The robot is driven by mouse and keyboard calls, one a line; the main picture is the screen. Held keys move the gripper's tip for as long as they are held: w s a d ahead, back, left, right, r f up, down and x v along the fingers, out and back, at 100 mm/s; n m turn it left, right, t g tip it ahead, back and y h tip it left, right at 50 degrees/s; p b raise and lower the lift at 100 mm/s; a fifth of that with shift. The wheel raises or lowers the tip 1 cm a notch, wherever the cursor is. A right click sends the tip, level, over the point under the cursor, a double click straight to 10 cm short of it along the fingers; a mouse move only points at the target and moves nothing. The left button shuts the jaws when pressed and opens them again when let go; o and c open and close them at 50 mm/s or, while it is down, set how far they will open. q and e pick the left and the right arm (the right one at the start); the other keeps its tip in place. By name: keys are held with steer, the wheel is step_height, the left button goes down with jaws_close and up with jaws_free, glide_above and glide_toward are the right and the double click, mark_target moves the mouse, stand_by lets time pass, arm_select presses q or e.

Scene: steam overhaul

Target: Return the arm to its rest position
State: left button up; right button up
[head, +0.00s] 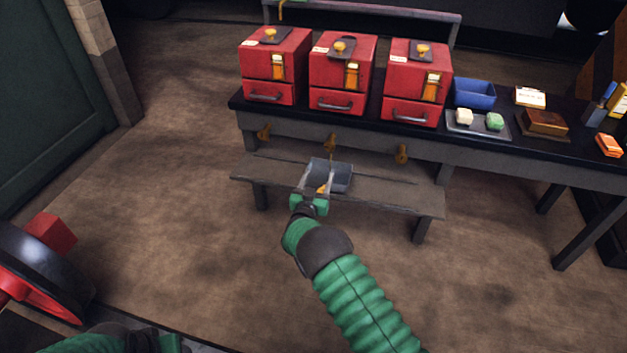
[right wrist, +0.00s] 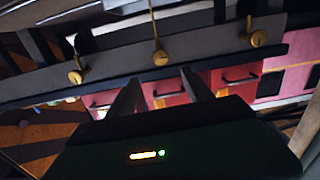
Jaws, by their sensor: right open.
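My right arm is green and reaches in from the bottom of the head view. Its gripper (head: 319,180) is over the low grey bench, at the near side of a small grey tray (head: 342,180). The two fingers stand apart. A small orange-yellow spot shows by the fingers; I cannot tell whether it is a thing in the tray. In the right wrist view the fingers (right wrist: 158,85) are spread with nothing seen held between them. Part of my left arm shows at the bottom left of the head view, but its gripper does not show.
Three red boxes (head: 342,72) stand on the black-topped table (head: 470,140). Brass knobs (head: 330,142) line its front edge. A blue bin (head: 474,94) and small blocks sit to the right. The low bench (head: 400,195) is in front. The brown floor nearer is mostly clear.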

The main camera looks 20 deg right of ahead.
steer(key=shift+f, duration=0.15)
steer(key=s+a+r+n+g+y, duration=0.2)
steer(key=s+a+y, duration=0.1)
steer(key=s+y, duration=0.15)
steer(key=s+a+r+n+g+y, duration=0.2)
steer(key=s+g+y, duration=0.15)
steer(key=s, duration=0.25)
steer(key=s+a+f+n+g+y, duration=0.2)
steer(key=s+g, duration=0.5)
steer(key=s, duration=2.4)
steer(key=w+p+v, duration=0.3)
steer(key=p+v, duration=1.3)
steer(key=w+r+p+v, duration=0.1)
steer(key=w+p+v, duration=0.3)
steer(key=p+v, duration=1.3)
steer(key=shift+w+r+n, duration=0.3)
steer(key=shift+w, duration=0.15)
